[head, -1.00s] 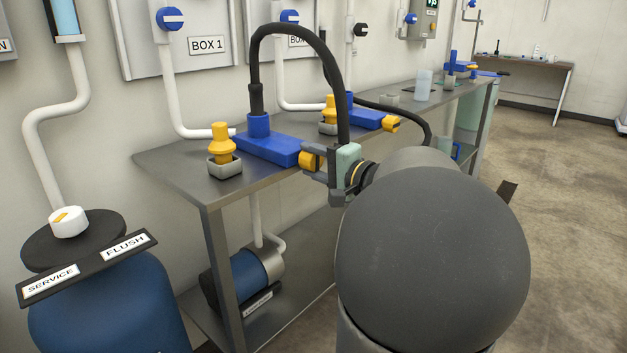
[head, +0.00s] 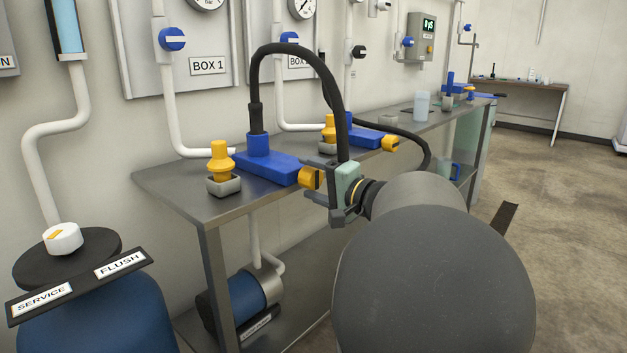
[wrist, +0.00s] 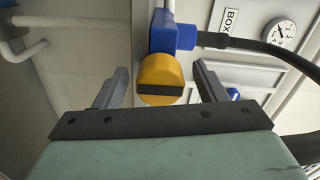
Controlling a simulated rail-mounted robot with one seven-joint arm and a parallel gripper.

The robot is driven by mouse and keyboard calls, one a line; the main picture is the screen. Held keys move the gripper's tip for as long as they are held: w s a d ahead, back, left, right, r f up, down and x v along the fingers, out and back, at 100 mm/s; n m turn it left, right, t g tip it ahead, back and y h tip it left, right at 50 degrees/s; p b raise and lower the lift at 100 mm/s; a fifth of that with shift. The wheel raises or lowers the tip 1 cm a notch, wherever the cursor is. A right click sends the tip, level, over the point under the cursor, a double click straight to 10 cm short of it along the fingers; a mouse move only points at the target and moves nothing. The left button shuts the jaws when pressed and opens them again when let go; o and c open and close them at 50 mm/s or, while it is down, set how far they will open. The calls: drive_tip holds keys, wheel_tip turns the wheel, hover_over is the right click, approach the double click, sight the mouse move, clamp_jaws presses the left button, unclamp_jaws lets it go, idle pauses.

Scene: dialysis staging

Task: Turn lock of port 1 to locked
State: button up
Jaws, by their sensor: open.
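Port 1 is taken to be the nearer blue block (head: 268,167) on the metal bench below the BOX 1 sign. Its yellow lock knob (head: 309,178) sticks out of the block's right end, over the bench's front edge. My gripper (head: 321,181) is at this knob. In the wrist view the knob (wrist: 161,75) has a dark bar across its face, which runs level in that picture. The open fingers of my gripper (wrist: 161,84) stand on either side of it, with a visible gap at each. The lock markings are not visible.
A black hose (head: 296,50) rises from the block and arches close over my gripper. A yellow connector (head: 220,160) stands in a grey holder at left. A second blue block (head: 365,138) with its own yellow knob (head: 390,144) sits behind. A blue tank (head: 95,315) stands at lower left.

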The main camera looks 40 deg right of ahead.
drive_tip(key=s+d+p, duration=0.3)
drive_tip(key=s, duration=1.4)
drive_tip(key=shift+s, duration=0.1)
drive_tip(key=w+a+r+n+g+y+p, duration=0.1)
drive_tip(key=w+a+n+g+y+p, duration=0.3)
drive_tip(key=a+p, duration=0.55)
drive_tip(key=w+a+r+n+g+y+p, duration=0.1)
drive_tip(key=a+r+g+y+p, duration=0.1)
drive_tip(key=a+g+p, duration=0.75)
drive_tip(key=s+a+r+n+g+h+p, duration=0.2)
drive_tip(key=s+a+r+n+h+p, duration=0.1)
drive_tip(key=a+p, duration=0.3)
drive_tip(key=s+a+r+n+g+h+p, duration=0.2)
drive_tip(key=s+a+r+n+h+p, duration=0.1)
drive_tip(key=p, duration=0.5)
drive_tip(key=s+a+n+h, duration=0.1)
drive_tip(key=a+n+h, duration=0.1)
drive_tip(key=a+n, duration=0.1)
drive_tip(key=shift+s+a+r+n+h, duration=0.2)
drive_tip(key=shift+s+a+n+h, duration=0.1)
drive_tip(key=shift+a, duration=0.05)
